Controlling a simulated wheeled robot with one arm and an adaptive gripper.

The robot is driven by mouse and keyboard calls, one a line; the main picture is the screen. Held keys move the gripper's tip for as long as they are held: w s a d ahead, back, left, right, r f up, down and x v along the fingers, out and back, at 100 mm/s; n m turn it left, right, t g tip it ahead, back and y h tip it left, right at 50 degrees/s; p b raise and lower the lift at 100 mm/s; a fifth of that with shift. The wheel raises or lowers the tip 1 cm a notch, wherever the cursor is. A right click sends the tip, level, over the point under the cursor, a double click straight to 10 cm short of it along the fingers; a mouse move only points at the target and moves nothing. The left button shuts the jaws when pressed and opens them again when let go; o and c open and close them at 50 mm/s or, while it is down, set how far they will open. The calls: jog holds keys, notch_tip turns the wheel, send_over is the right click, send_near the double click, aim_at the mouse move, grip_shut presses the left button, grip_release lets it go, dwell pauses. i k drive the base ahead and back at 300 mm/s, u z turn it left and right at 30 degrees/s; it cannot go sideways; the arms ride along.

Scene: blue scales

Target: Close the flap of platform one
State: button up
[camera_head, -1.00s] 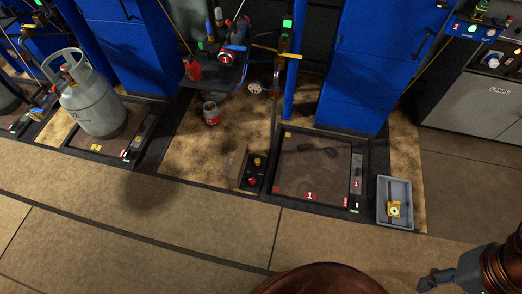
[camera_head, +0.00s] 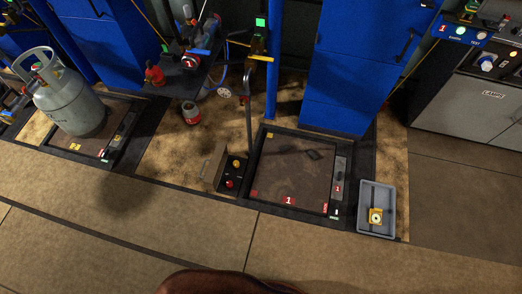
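Platform one (camera_head: 290,178) is a square brown plate in a dark frame on the floor, with a red "1" label on its front edge. Nothing stands on it; a small dark patch, perhaps a shadow, shows on its surface. At its left is a small black control box (camera_head: 235,175) with a yellow knob and a red button. A tan-grey panel, which looks like the flap (camera_head: 213,168), stands raised along the box's left side, leaving the controls uncovered. My gripper is not in view.
A grey tray (camera_head: 361,207) with a yellow device (camera_head: 375,216) lies right of the platform. A grey gas cylinder (camera_head: 70,105) stands on another platform at left. Floor in front is clear.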

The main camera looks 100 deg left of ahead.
aim_at(211, 179)
jog(key=z, duration=0.3)
jog(key=k, duration=2.45)
jog(key=u, duration=3.05)
jog(key=k, duration=1.2)
jog(key=z, duration=0.25)
jog(key=i, duration=1)
jog(key=z, duration=0.1)
